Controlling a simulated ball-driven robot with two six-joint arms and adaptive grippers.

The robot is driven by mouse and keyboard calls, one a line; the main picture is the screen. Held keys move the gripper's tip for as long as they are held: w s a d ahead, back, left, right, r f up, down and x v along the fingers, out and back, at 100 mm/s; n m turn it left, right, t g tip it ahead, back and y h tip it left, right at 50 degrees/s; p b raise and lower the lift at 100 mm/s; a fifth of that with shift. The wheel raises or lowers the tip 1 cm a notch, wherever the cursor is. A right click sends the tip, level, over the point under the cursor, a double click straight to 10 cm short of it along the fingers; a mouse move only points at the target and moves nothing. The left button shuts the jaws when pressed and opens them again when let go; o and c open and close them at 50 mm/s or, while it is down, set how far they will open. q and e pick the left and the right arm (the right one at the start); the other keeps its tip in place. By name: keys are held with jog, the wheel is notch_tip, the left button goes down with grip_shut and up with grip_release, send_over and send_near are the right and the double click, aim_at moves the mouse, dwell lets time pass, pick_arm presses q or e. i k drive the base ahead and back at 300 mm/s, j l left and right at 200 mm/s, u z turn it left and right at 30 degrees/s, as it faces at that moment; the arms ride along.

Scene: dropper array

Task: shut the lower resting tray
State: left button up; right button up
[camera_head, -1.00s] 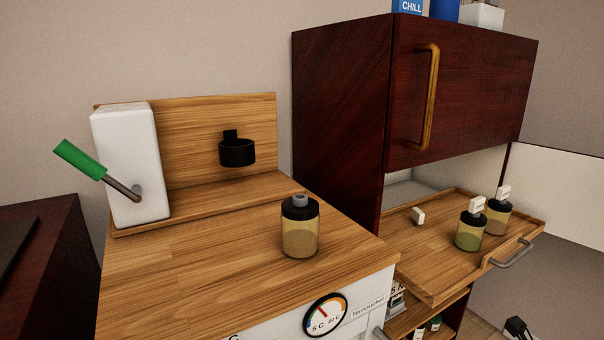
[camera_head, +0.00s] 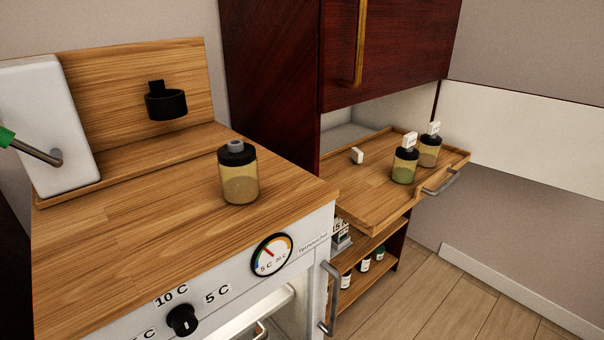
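A wooden tray (camera_head: 366,197) is pulled out from under the dark red cabinet on the right. It has a low rim and a grey bar handle (camera_head: 441,183) on its outer edge. A bottle with green contents (camera_head: 404,171) and a bottle with tan contents (camera_head: 429,154) stand on it, each with a black cap and a white tag. A small white block (camera_head: 357,155) also lies on it. Whether this is the tray the task calls lower, I cannot tell. Neither of my grippers is in view.
A wooden-topped white appliance (camera_head: 110,240) fills the left front, with a dial, a knob and a lit opening below. A black-capped bottle (camera_head: 239,180) stands on it. A shelf (camera_head: 352,265) with small bottles is under the tray. The floor (camera_head: 470,300) at right is clear.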

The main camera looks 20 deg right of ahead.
aim_at(369, 200)
jog(key=z, duration=1.6)
